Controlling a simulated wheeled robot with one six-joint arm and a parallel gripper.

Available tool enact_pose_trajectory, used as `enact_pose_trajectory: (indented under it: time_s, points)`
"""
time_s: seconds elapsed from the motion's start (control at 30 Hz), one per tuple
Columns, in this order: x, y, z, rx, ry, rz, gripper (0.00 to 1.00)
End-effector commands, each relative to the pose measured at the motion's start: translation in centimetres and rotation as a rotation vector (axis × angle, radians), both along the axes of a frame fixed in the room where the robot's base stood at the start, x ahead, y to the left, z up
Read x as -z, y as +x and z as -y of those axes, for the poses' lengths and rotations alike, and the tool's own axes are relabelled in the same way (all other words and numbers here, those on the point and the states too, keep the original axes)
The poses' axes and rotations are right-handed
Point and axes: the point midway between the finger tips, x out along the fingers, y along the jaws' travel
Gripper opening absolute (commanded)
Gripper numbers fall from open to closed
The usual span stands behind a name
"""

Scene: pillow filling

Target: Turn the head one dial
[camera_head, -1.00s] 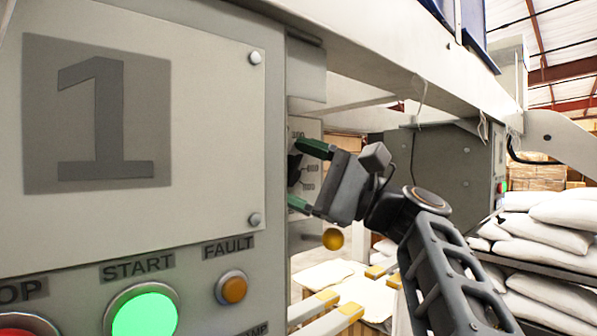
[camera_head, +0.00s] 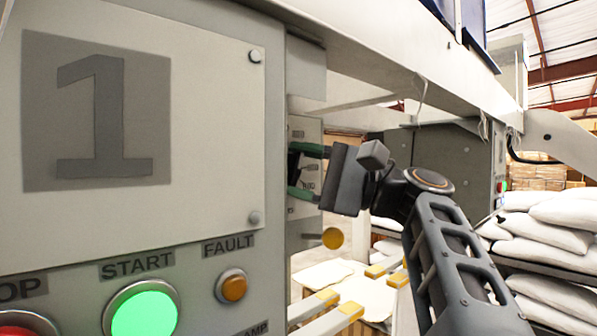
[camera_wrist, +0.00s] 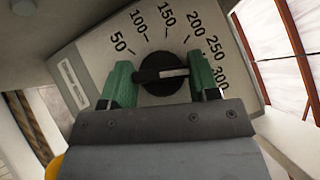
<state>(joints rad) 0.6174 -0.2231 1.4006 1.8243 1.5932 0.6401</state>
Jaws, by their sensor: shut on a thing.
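The head one dial (camera_wrist: 165,86) is a round black knob with a raised bar, on a pale plate marked 50 to 300 in the wrist view. The white line on its bar points right, toward the 300 side; a finger covers part of that side. My gripper (camera_wrist: 162,74) has its green fingers on both ends of the bar and is shut on it. In the head view my gripper (camera_head: 297,170) reaches from the right to the dial plate (camera_head: 305,130), behind the edge of the panel marked 1 (camera_head: 215,150). The dial is mostly hidden there.
The panel carries a lit green START button (camera_head: 145,312) and an orange FAULT light (camera_head: 233,288). A pale beam (camera_head: 400,60) runs overhead. White sacks (camera_head: 550,245) are stacked at the right.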

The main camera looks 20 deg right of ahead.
Motion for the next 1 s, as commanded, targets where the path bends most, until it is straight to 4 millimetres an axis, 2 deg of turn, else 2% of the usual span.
enact_pose_trajectory:
  time_s: [0.5,1.0]
  points:
    - [-0.12,0.04,0.07,0.000,-0.267,0.085,0.32]
    - [-0.10,0.04,0.06,-0.001,-0.307,0.097,0.32]
